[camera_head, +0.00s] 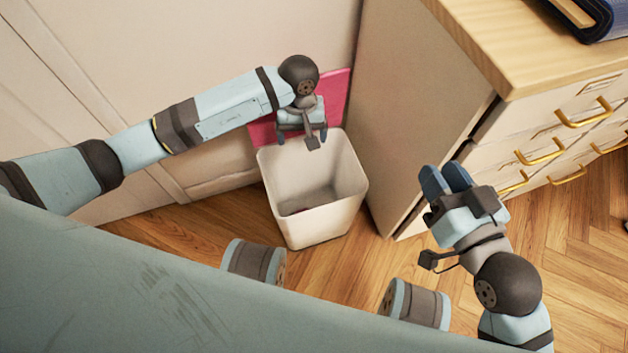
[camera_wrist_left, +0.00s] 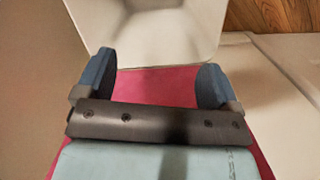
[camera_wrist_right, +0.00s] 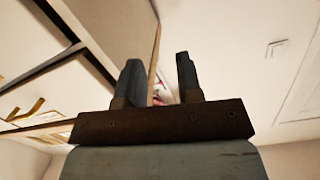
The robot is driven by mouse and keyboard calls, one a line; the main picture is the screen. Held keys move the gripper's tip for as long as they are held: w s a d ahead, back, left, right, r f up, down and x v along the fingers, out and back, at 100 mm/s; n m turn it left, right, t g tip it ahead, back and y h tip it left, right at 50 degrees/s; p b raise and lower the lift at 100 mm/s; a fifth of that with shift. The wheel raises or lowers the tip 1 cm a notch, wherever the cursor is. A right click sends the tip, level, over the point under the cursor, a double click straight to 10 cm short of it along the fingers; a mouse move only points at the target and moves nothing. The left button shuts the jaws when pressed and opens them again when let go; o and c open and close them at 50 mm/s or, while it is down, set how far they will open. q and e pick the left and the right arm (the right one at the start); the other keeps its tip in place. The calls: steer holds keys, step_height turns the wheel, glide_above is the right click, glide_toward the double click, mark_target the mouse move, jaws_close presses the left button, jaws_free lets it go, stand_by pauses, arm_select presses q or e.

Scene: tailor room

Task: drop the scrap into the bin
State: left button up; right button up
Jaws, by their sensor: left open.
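The white bin (camera_head: 345,205) stands upright on the floor beside the drawer cabinet; its pale inner wall shows in the left wrist view (camera_wrist_left: 150,35). A small dark reddish patch (camera_head: 299,210) lies at its bottom; I cannot tell for certain that it is the scrap. My left gripper (camera_head: 302,138) is above the bin's back rim, open, with nothing between its fingers (camera_wrist_left: 155,85). A flat pink sheet (camera_head: 335,95) shows behind it, also in the left wrist view (camera_wrist_left: 160,87). My right gripper (camera_head: 446,178) is beside the cabinet, fingers partly apart and empty (camera_wrist_right: 160,85).
The wooden-topped cabinet (camera_head: 410,110) with brass-handled drawers stands right of the bin, close to my right gripper. A dark blue object (camera_head: 607,18) lies on its top. A pale wall (camera_head: 230,45) is behind the bin. Wooden floor (camera_head: 580,235) is clear at right.

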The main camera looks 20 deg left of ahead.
arm_select(q)
step_height(320, 180, up, 7)
steer(key=p, duration=0.1)
steer(key=shift+w+a+p, duration=0.15)
steer(key=shift+w+p, duration=0.15)
steer(key=shift+w, duration=0.05)
arm_select(e)
step_height(320, 180, up, 4)
steer(key=shift+d+f+t, duration=0.1)
steer(key=shift+f+t, duration=0.1)
steer(key=shift+t, duration=0.6)
arm_select(q)
steer(key=shift+f, duration=0.1)
